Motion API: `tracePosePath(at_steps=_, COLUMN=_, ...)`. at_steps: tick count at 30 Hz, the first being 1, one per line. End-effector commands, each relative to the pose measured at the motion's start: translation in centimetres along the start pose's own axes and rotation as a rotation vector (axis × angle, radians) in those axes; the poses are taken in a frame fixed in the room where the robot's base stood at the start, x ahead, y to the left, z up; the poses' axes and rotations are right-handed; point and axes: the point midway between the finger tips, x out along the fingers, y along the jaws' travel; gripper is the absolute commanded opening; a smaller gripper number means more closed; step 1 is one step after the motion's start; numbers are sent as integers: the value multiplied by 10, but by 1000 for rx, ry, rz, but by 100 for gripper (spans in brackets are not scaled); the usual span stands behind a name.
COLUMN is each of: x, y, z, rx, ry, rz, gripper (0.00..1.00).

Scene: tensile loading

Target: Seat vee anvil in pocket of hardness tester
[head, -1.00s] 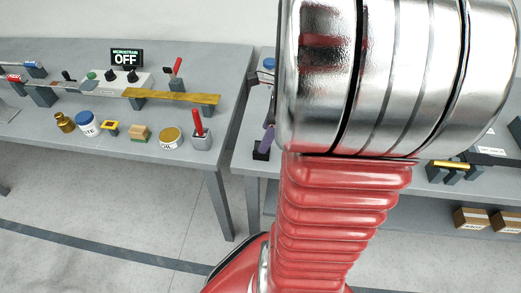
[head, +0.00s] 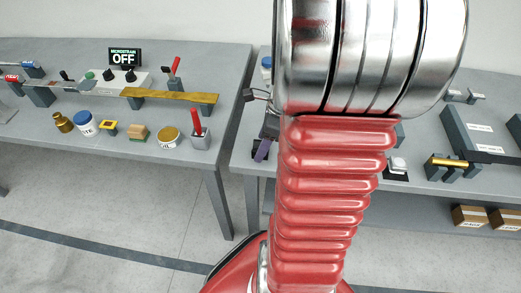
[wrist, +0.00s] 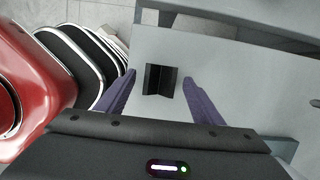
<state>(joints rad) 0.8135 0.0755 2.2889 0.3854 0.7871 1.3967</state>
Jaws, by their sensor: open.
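The vee anvil appears to be a small dark block with a fold down its middle (wrist: 160,80), on the grey table top in the wrist view. My gripper (wrist: 159,77) is open, its two purple fingers apart on either side of the block with a gap on each side. How high the fingertips are above the table I cannot tell. In the head view one purple finger shows at the left end of the right table, and my arm hides most of that area. I cannot make out the hardness tester or its pocket.
The right table holds a large dark labelled unit (head: 480,130), a dark stand with a brass bar (head: 450,162) and a white-topped item (head: 398,165). The left table (head: 75,155) holds jars, blocks and an OFF display (head: 124,57). A table edge lies close left of the block.

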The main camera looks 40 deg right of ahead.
Motion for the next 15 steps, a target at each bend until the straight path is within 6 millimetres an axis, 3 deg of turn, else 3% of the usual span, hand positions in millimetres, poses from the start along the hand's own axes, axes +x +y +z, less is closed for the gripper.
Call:
tracePosePath(at_steps=4, x=0, y=0, z=0, rx=0, ry=0, rz=0, gripper=60)
tracePosePath(at_steps=15, x=0, y=0, z=0, rx=-1, ry=0, rz=0, gripper=34)
